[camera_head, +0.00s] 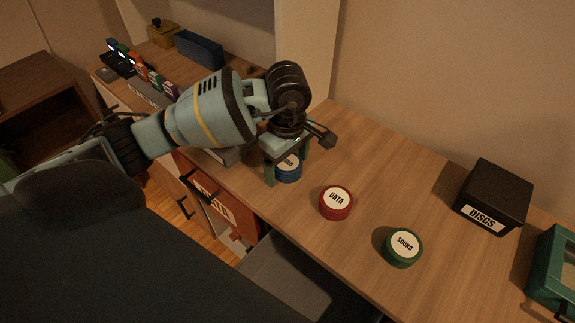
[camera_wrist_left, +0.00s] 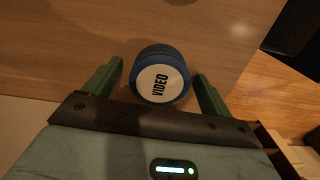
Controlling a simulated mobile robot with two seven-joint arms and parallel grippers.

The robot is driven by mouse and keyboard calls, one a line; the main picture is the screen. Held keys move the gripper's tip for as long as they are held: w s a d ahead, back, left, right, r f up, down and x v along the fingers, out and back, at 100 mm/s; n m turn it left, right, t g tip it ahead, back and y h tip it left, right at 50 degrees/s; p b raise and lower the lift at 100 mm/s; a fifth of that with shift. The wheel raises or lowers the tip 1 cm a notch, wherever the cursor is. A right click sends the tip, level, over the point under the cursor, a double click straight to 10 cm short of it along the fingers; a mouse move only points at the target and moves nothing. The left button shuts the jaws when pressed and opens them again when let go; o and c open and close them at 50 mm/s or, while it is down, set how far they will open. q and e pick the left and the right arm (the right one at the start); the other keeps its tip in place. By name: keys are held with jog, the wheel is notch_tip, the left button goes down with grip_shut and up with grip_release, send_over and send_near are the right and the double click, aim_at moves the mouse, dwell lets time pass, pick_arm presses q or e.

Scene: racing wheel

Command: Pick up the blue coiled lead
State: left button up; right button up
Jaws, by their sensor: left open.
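The blue coiled lead (camera_head: 289,170) is a round blue coil with a white top label, on the wooden desk. In the left wrist view the blue coiled lead (camera_wrist_left: 160,77) shows the word VIDEO. My left gripper (camera_head: 287,178) is open with its green fingers on either side of the coil. In the left wrist view the fingers of my left gripper (camera_wrist_left: 158,80) stand apart from the coil, with small gaps. The gripper and arm hide part of the coil in the head view. My right gripper is not in view.
A red DATA coil (camera_head: 336,203) and a green SOUND coil (camera_head: 402,248) lie to the right. A black DISCS box (camera_head: 494,196) and a teal case (camera_head: 554,272) stand farther right. A blue bin (camera_head: 199,50) is at the back left. Desk between the coils is clear.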

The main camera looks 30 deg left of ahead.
aim_at(288, 162)
pick_arm(q)
jog(key=c, duration=1.1)
jog(key=shift+r, duration=0.5)
notch_tip(288, 162, up, 2)
jog(key=shift+r, duration=0.2)
jog(key=s+d, duration=0.2)
jog(key=s, duration=0.5)
jog(key=s+d+r, duration=0.1)
jog(key=s, duration=0.7)
jog(key=shift+s+d+r+b, duration=0.3)
jog(key=shift+d+b, duration=0.1)
jog(key=shift+b, duration=0.05)
